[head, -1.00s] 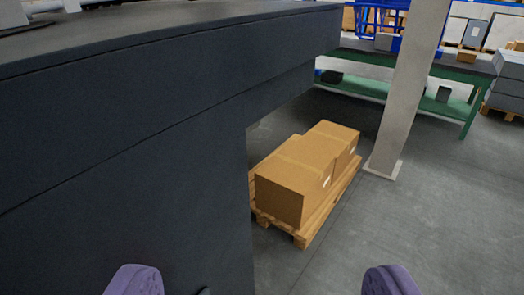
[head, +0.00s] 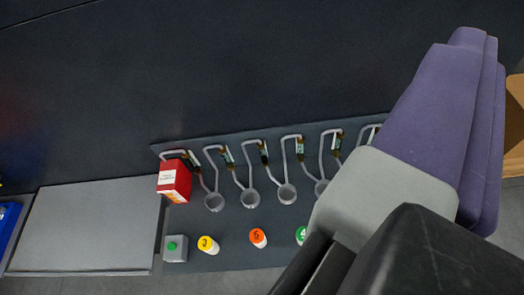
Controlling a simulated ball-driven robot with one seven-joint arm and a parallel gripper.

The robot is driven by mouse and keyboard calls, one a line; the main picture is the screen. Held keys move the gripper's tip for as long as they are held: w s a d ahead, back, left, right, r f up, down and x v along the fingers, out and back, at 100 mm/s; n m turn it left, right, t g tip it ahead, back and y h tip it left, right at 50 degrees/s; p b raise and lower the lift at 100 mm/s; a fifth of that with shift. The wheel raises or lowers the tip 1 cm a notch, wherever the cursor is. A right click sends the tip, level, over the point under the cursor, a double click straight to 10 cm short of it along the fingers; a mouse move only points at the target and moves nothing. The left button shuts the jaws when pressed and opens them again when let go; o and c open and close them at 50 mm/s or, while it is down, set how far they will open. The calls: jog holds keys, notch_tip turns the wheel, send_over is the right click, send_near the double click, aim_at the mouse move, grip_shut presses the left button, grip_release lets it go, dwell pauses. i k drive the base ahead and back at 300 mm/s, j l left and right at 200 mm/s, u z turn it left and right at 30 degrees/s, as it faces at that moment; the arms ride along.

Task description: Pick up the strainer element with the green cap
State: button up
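The strainer element with the green cap (head: 301,235) stands on a dark mat in the head view, just left of my arm; a light mark shows on its cap. A white piece with an orange cap (head: 258,237) and one with a yellow cap (head: 208,244) stand in the same row to its left. My own purple, grey and black parts (head: 455,110) fill the right side and overhang the mat. I cannot make out two separate fingertips or a gap between them. No strainer element shows in my grasp.
A grey canister with a green cap (head: 175,248) and a red box (head: 174,180) stand at the mat's left end. Several cups with bent tubes (head: 250,198) line the mat's back, before the dark chassis wall (head: 200,75). A bare grey panel (head: 85,228) lies left.

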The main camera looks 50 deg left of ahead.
aim_at(300, 231)
jog(key=k+j+u, duration=0.15)
jog(key=k+u, duration=0.2)
jog(key=k, duration=0.5)
